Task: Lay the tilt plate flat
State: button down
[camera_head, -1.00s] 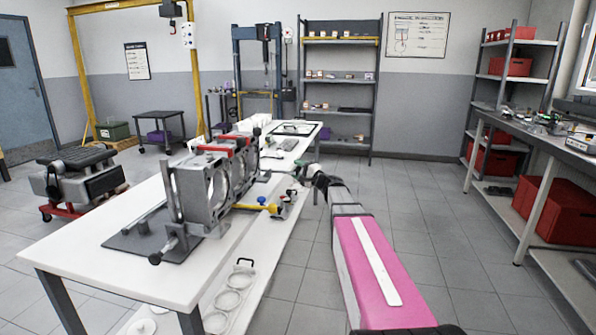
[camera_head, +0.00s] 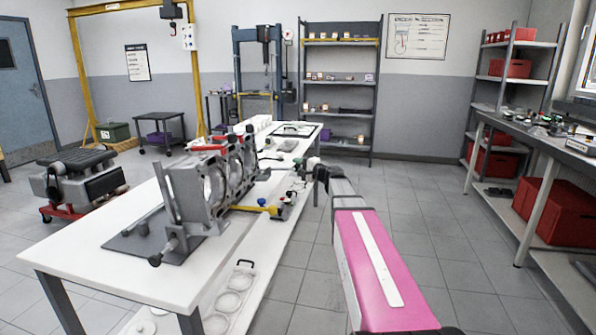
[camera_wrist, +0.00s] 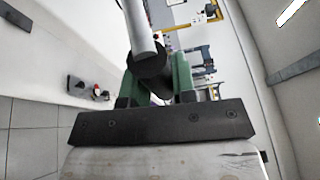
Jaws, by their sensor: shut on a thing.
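The tilt plate (camera_head: 163,194) stands steeply on edge on the white bench, leaning with its top to the left. The grey engine block (camera_head: 196,194) is on it, its round bores facing right, with red clamps (camera_head: 214,148) on top. The bar's link to the plate is hidden in the head view.
A dark base plate (camera_head: 140,238) lies under the fixture on the white bench (camera_head: 90,262). A yellow-handled tool (camera_head: 255,208) and small parts lie to its right. A lower shelf holds rings (camera_head: 230,300). The floor aisle (camera_head: 430,230) on the right is clear.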

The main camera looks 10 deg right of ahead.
jog(key=w+a+r+n+g+h, duration=0.25)
jog(key=a+r+h, duration=0.2)
jog(key=r, duration=0.35)
jog(key=w+a+r+n+g+h, duration=0.1)
jog(key=w+a+r+g+h, duration=0.1)
jog(key=a+r+g+h, duration=0.5)
jog(key=w+a+r+t, duration=0.1)
jog(key=w+a+r, duration=0.2)
jog(key=a, duration=0.5)
jog(key=shift+w+a+r+n+t, duration=0.2)
jog(key=shift+w+r+n+t, duration=0.15)
jog(key=shift+r, duration=0.1)
dwell(0.5)
jog(key=shift+a, duration=0.1)
dwell(0.3)
jog(key=c, duration=0.9)
grip_release()
jog(key=v, duration=1)
jog(key=shift+s+a+r, duration=0.1)
jog(key=shift+s+r, duration=0.1)
jog(key=shift+r, duration=0.15)
